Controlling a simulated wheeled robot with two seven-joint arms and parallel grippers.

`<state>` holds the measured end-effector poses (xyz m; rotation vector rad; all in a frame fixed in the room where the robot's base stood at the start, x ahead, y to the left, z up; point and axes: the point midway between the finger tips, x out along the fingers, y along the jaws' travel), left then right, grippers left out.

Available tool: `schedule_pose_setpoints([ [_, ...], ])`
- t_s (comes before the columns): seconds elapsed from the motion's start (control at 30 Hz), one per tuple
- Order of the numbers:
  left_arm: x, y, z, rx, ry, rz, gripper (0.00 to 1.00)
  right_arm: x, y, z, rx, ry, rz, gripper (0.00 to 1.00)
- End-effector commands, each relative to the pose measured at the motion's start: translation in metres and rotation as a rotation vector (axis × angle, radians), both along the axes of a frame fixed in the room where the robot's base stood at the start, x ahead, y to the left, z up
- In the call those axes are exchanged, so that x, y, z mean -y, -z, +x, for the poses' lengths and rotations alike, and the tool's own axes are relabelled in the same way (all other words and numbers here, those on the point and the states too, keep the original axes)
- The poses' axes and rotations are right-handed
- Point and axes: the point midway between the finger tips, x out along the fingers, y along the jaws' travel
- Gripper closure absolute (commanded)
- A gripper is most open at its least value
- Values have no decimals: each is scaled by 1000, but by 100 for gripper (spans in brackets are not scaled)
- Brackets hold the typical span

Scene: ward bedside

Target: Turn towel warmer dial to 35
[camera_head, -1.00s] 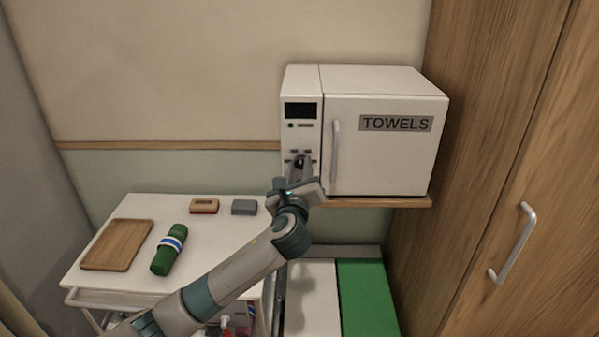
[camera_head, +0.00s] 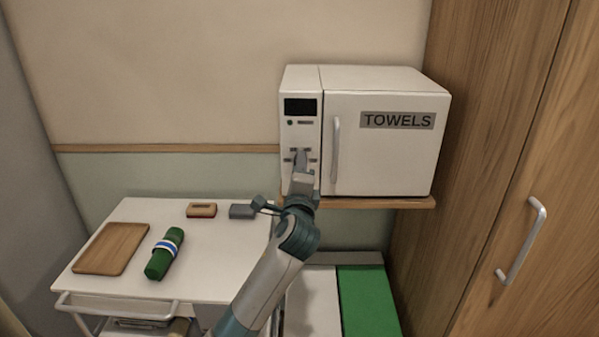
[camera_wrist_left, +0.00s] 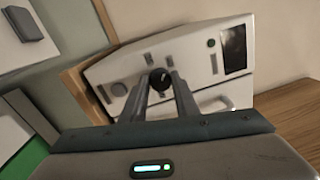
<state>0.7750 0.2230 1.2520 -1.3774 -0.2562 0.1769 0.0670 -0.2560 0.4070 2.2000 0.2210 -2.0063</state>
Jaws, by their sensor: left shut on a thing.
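The white towel warmer (camera_head: 385,160), marked TOWELS, sits on a wooden shelf. Its control panel (camera_head: 301,135) is on the left of its front, with a dark display (camera_head: 300,107). In the left wrist view the black dial (camera_wrist_left: 160,79) lies between the fingertips of my left gripper (camera_wrist_left: 163,84), which is shut on it. In the head view my left gripper (camera_head: 301,168) covers the dial, so its setting cannot be read. The door is closed, with a vertical handle (camera_head: 336,152). My right gripper is not in view.
A wooden cabinet (camera_head: 480,150) with a metal handle (camera_head: 524,242) stands close on the right. A green panel (camera_head: 367,300) lies below the shelf.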

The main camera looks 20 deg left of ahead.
Motion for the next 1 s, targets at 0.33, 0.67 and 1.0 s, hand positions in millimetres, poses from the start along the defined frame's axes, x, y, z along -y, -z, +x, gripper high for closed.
schedule_pose_setpoints([
  [0.33, 1, 3, 0, 91, -1, -320, 95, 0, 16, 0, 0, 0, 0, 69],
  [0.67, 2, 3, 0, 175, -2, -617, 95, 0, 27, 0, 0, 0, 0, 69],
  [1.0, 2, 2, 1, 235, -2, -827, 95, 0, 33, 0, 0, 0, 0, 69],
])
